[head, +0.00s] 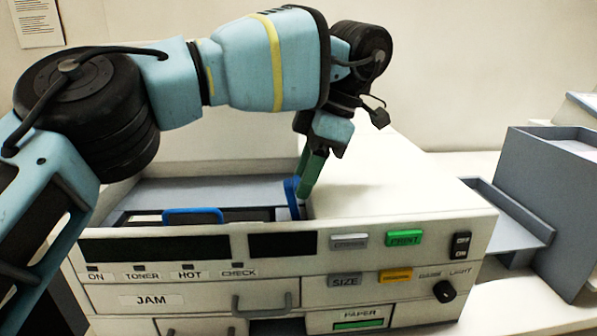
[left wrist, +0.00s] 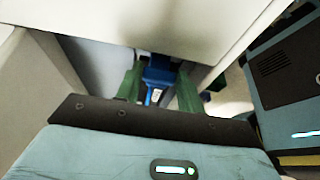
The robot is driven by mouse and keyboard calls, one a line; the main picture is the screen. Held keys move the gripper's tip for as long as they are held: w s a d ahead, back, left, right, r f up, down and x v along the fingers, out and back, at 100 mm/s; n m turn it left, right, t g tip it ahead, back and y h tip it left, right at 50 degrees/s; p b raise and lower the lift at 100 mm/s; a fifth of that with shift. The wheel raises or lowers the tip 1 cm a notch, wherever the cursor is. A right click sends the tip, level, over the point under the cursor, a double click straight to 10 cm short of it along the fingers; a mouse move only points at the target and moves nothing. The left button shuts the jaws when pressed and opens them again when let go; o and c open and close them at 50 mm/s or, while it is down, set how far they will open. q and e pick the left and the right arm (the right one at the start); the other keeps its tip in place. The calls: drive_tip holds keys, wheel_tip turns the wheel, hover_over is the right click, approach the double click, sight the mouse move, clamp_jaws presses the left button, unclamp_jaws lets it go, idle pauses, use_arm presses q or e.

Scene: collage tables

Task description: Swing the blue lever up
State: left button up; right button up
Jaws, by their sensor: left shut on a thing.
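The blue lever (head: 291,193) stands at the right end of the open bay of a white printer-like machine (head: 400,185). My left gripper (head: 304,192) reaches down to it from above with its green fingers, and is shut on the lever. In the left wrist view the blue lever (left wrist: 158,72) sits between the two green fingers of the left gripper (left wrist: 160,92). The fingers hide part of the lever in the head view. My right gripper is not in view.
A blue handle (head: 193,214) lies in the bay, left of the lever. The front panel has a green PRINT button (head: 404,238), a dark knob (head: 444,291) and drawers such as JAM (head: 190,299). A grey box-like unit (head: 550,200) stands at the right.

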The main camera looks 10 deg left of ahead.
use_arm(q)
drive_tip(key=shift+w+d+f+y, duration=0.1)
drive_tip(key=shift+d+y, duration=0.25)
drive_tip(key=shift+y, duration=0.25)
drive_tip(key=shift+d, duration=0.1)
drive_tip(key=o, duration=1)
drive_tip(key=shift+f, duration=0.1)
